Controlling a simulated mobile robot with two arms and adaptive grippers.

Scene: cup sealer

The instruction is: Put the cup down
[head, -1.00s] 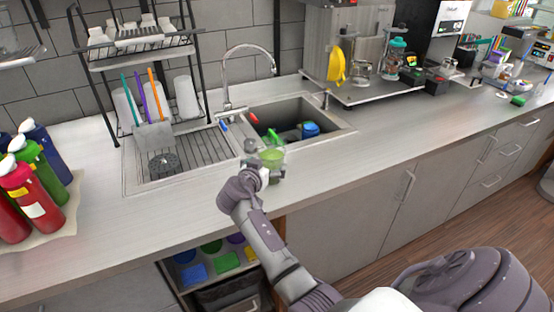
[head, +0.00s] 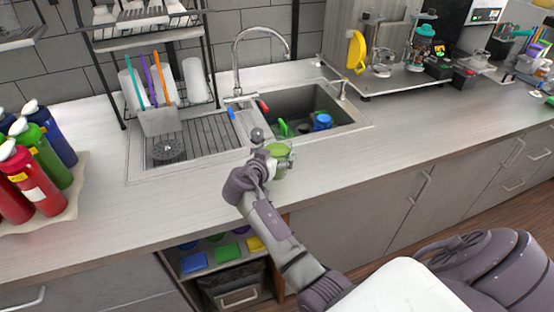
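A clear cup with green contents (head: 279,152) is at the fingers of my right gripper (head: 277,160), over the counter just in front of the sink. The gripper's fingers are around the cup and appear shut on it. The cup looks about upright; its lower part is partly hidden by the gripper, and I cannot tell whether its base touches the counter (head: 340,157). My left gripper is not in view.
The sink (head: 310,108) with green and blue items lies just behind the cup. A drain board (head: 190,143) and dish rack are to the left. Several coloured bottles (head: 35,165) stand far left. The counter right of the cup is clear.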

